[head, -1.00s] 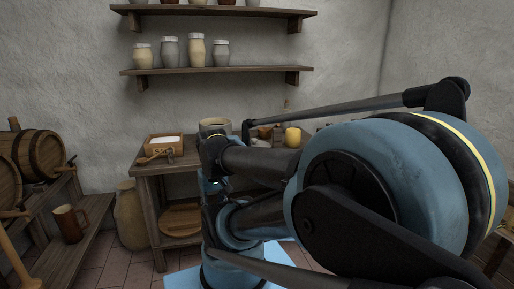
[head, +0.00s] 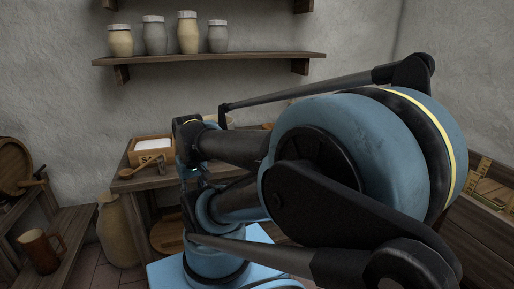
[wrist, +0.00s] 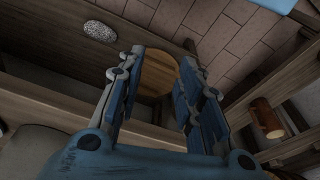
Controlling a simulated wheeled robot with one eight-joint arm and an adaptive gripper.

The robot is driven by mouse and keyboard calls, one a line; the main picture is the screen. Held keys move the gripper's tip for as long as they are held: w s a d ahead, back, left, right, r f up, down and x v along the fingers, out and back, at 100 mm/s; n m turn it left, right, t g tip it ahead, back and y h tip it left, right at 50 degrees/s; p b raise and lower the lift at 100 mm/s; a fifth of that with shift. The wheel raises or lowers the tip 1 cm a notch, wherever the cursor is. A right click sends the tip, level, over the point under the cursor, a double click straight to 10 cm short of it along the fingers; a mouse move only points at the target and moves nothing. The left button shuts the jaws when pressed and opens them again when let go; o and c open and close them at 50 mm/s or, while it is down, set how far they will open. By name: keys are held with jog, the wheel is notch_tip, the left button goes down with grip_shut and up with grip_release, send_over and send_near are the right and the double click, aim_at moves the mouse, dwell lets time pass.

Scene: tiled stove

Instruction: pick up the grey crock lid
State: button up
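No separate grey lid can be made out with certainty. A grey speckled oval thing (wrist: 100,31) lies on wood at the upper left of the wrist view; I cannot tell whether it is the lid. Two grey crocks (head: 155,38) (head: 218,40) with pale tops stand on the wall shelf in the head view. My gripper (wrist: 161,60) is open in the wrist view, its fingers apart with nothing between them. A round wooden board (wrist: 157,76) shows lower down beyond the fingers. The gripper is hidden by my arm in the head view.
A wooden table (head: 127,184) holds a box of white stuff (head: 153,150) with a wooden scoop. A pale pot (head: 229,121) is mostly hidden behind my arm. A mug (head: 39,251) stands on the left bench, near a barrel (head: 13,166). A tall jar (head: 115,235) stands beside the table.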

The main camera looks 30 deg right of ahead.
jog(key=shift+w+a, duration=0.2)
jog(key=shift+a, duration=0.1)
jog(key=shift+o, duration=2.4)
jog(key=shift+s+d+r, duration=0.15)
jog(key=shift+d+r, duration=0.05)
jog(key=shift+r, duration=0.6)
jog(key=w+d+r+m+g, duration=0.1)
jog(key=w+d+r+m, duration=0.5)
jog(key=w+d+r, duration=0.85)
jog(key=w+d+r+m, duration=0.25)
jog(key=w+d, duration=0.35)
jog(key=d, duration=0.4)
jog(key=w+d+m+g, duration=0.1)
jog(key=w+d+m, duration=0.2)
jog(key=d, duration=1.2)
notch_tip(320, 180, down, 12)
jog(key=shift+w+d+r, duration=0.1)
jog(key=shift+w, duration=0.05)
jog(key=shift+s+d+f, duration=0.1)
jog(key=shift+s+f, duration=0.05)
jog(key=shift+f, duration=1.25)
jog(key=shift+s+d+f, duration=0.1)
jog(key=shift+s+f, duration=0.05)
jog(key=shift+f, duration=1.25)
